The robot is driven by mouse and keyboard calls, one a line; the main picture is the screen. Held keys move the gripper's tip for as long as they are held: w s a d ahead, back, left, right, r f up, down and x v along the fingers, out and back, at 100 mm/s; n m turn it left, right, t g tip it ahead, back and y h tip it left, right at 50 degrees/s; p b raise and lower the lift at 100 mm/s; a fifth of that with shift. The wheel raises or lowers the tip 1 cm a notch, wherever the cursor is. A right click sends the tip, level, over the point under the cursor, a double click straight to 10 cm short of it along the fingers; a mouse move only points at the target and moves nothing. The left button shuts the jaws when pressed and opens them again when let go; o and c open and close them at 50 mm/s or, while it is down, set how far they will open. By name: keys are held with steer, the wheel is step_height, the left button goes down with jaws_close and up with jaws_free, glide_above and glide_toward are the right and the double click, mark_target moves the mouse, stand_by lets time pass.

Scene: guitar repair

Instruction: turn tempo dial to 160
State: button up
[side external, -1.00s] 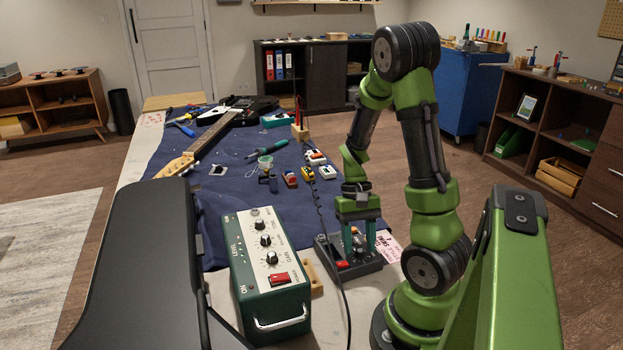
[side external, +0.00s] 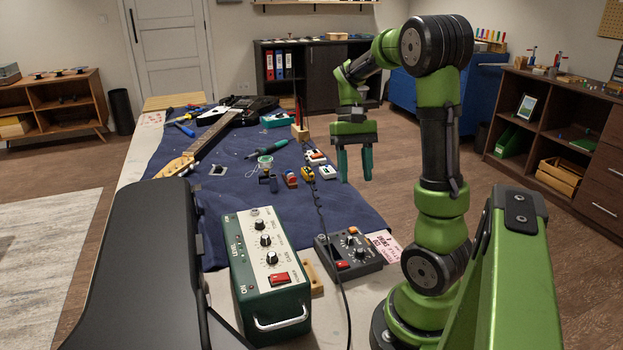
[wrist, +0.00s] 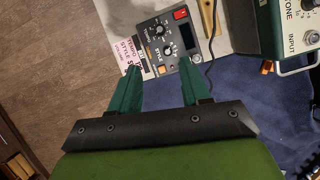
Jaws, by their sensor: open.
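The dark grey control box (side external: 367,258) lies at the table's front right, with small dials, a red switch (side external: 342,265) and a dark display. In the wrist view the box (wrist: 172,40) shows at the top, with two dark dials, the lower one (wrist: 168,50) near a "STYLE" label. The dial settings and display are too small to read. A printed card (wrist: 131,48) beside the box carries the words tempo and style. My gripper (side external: 355,180) is open and empty, well above the box and apart from it; its fingers (wrist: 160,68) point toward it.
A green amplifier (side external: 265,265) with dials stands left of the box. A black cable (side external: 335,265) runs past the box's left side. The space around my gripper is clear.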

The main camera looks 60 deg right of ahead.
steer(key=shift+r, duration=0.2)
steer(key=shift+d, duration=0.15)
glide_toward(359, 249)
steer(key=shift+m, duration=0.4)
steer(key=x, duration=0.8)
